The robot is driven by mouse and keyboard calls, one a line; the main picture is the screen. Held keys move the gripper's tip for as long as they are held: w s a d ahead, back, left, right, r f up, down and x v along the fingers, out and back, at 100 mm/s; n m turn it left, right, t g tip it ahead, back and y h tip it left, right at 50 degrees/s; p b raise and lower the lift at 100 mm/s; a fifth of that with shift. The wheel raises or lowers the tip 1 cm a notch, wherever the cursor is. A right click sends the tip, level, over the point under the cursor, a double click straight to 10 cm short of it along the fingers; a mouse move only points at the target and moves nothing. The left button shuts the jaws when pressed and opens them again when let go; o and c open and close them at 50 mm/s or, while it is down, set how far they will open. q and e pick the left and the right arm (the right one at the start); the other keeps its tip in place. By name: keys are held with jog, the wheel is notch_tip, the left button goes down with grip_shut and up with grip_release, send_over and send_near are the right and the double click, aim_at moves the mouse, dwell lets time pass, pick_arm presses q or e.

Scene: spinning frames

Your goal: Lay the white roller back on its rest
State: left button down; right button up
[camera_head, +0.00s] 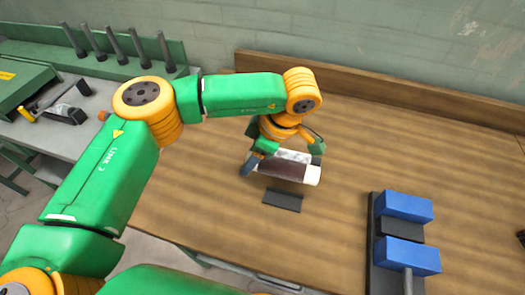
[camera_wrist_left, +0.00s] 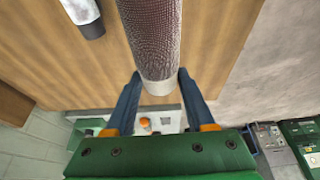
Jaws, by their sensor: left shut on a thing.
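My left gripper (camera_head: 284,163) is shut on a roller (camera_head: 283,172), which has a dark red-brown textured body and a white end at the right. I hold it roughly level over the wooden table; how high is hard to tell. In the left wrist view the roller (camera_wrist_left: 157,40) runs away from the camera, its white near end between the two blue fingers of my gripper (camera_wrist_left: 160,100). A black base with two blue blocks (camera_head: 403,206) stands on the table at the right. I cannot tell whether it is the rest. My right gripper is not in view.
A dark flat plate (camera_head: 283,200) lies in front of the roller. A whitish cylinder with a dark end (camera_wrist_left: 82,14) shows in the left wrist view. A raised board (camera_head: 390,95) closes the table's back. A bench (camera_head: 75,125) stands at left. The table's front middle is clear.

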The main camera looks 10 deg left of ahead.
aim_at(252, 188)
pick_arm(q)
jog(key=shift+f, duration=0.1)
jog(key=shift+d+f+b, duration=0.35)
jog(key=shift+d, duration=0.25)
jog(key=shift+d+f, duration=0.2)
jog(key=shift+f, duration=0.15)
jog(key=f+b, duration=0.2)
jog(key=f, duration=0.1)
jog(key=f+b, duration=0.5)
jog(key=f, duration=0.1)
jog(key=shift+a, duration=0.25)
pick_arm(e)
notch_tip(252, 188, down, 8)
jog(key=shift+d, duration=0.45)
pick_arm(q)
jog(key=shift+s, duration=0.1)
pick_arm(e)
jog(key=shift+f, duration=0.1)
pick_arm(q)
jog(key=shift+c, duration=0.9)
grip_release()
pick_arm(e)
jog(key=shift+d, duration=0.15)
pick_arm(q)
jog(key=shift+r, duration=0.1)
